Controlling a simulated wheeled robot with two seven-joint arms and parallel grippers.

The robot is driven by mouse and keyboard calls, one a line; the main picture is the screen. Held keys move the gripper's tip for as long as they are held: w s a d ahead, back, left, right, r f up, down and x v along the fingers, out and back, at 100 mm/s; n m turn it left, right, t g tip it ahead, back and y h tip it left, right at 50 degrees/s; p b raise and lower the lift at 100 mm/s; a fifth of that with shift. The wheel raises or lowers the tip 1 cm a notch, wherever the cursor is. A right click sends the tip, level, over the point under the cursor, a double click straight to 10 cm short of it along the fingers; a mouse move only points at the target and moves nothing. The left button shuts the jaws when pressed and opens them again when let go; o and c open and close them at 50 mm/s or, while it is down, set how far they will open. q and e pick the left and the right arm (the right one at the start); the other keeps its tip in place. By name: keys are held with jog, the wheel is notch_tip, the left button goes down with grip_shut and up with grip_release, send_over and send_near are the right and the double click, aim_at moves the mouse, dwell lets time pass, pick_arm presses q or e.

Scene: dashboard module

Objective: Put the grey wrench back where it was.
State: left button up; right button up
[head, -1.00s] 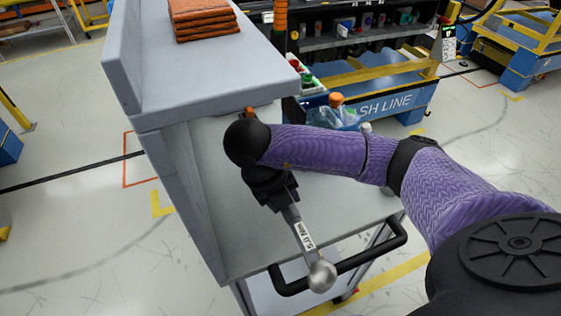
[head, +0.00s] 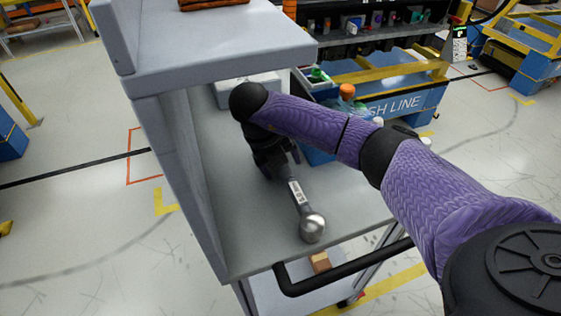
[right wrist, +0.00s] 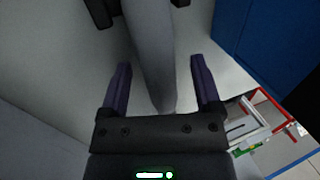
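The grey wrench (head: 297,192) has a white label on its shaft and a round silver ball at its near end. It is over the grey cart shelf (head: 235,235), its ball end close to the front edge, and appears to lie on it. My right gripper (head: 272,160) is at its far part, which the gripper hides in the head view. In the right wrist view, the gripper (right wrist: 159,64) has its two fingers spread, with the grey shaft (right wrist: 148,45) between them and visible gaps on both sides. My left gripper is not in view.
A raised grey upper shelf (head: 215,50) and a side panel bound the cart shelf at back and left. A black handle bar (head: 345,268) runs along the front. A pale box (head: 243,92) is at the back. A blue bin (head: 400,100) with bottles stands behind.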

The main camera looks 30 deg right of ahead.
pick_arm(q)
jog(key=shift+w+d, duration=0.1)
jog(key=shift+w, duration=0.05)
pick_arm(e)
jog(key=shift+f, duration=0.25)
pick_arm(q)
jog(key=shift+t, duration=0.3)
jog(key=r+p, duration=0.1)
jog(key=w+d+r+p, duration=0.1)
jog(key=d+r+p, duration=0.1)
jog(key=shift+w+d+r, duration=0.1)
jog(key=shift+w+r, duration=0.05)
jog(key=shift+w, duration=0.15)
pick_arm(e)
jog(key=v, duration=1)
jog(key=shift+s, duration=0.2)
jog(key=shift+d, duration=0.1)
